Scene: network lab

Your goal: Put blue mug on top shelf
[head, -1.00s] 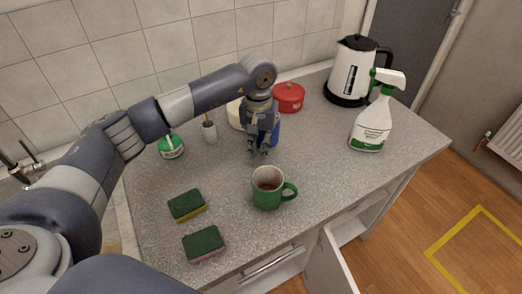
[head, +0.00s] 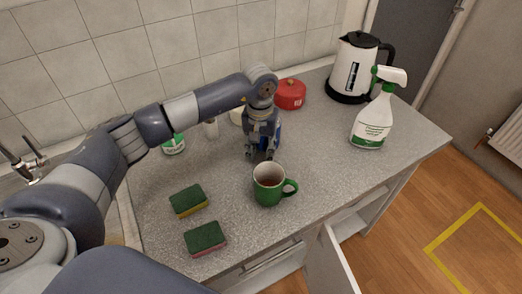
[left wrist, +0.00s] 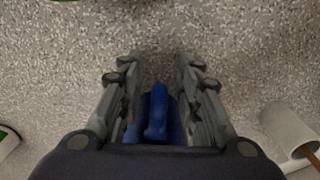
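The blue mug (head: 277,134) stands on the grey counter, mostly hidden behind my left gripper in the head view. My left gripper (head: 259,156) points down in front of it. In the left wrist view, the blue mug's handle (left wrist: 158,112) shows between the two fingers of the left gripper (left wrist: 155,75), with a gap on each side. The fingers are apart and do not appear closed on it. My right gripper is out of view. No top shelf can be made out.
A green mug (head: 268,188) stands close in front of the left gripper. Two sponges (head: 188,201) lie nearer the front left. A red pot (head: 290,95), a kettle (head: 352,70) and a spray bottle (head: 372,122) stand behind and right. A cabinet door (head: 338,262) hangs open below the counter.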

